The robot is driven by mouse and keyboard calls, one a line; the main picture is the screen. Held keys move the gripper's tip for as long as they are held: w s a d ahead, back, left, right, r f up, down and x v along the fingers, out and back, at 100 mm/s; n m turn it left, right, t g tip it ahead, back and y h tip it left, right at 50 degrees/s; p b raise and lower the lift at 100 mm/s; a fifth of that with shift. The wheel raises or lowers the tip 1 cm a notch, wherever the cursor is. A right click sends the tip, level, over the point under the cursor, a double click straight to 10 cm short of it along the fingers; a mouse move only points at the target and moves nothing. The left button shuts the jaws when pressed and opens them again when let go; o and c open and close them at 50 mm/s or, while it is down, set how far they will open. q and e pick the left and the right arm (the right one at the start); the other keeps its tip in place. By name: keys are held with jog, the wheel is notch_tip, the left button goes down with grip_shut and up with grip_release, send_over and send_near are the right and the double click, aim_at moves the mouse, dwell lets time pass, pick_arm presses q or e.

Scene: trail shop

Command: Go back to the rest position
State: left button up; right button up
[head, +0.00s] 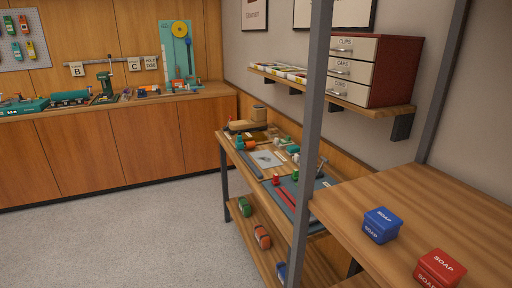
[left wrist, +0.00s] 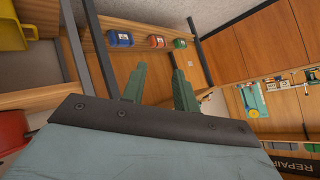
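My left gripper (left wrist: 160,82) shows in the left wrist view with its two green fingers standing apart. Nothing is held between them. Neither gripper shows in the head view, and my right gripper is in neither view.
A wooden shelf top (head: 400,200) at the right carries a blue soap box (head: 381,225) and a red soap box (head: 439,268). A grey upright post (head: 312,130) stands before the workbench (head: 232,143). A drawer cabinet (head: 374,70) sits above. Grey floor (head: 130,235) is clear at left.

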pick_arm(q)
jog(key=s+a+f+n+g, duration=0.1)
jog(key=s+f, duration=0.4)
jog(key=s, duration=0.9)
jog(key=s+a+f+n+g+y, duration=0.1)
jog(key=s+f+n+g, duration=0.2)
jog(key=s, duration=1.1)
jog(key=s+a+f+n+g+y, duration=0.1)
jog(key=s+f+g, duration=0.4)
jog(key=s, duration=1)
notch_tip(320, 180, down, 4)
jog(key=shift+a+r+n, duration=0.1)
jog(key=shift+a+n, duration=0.45)
jog(key=shift+n, duration=0.35)
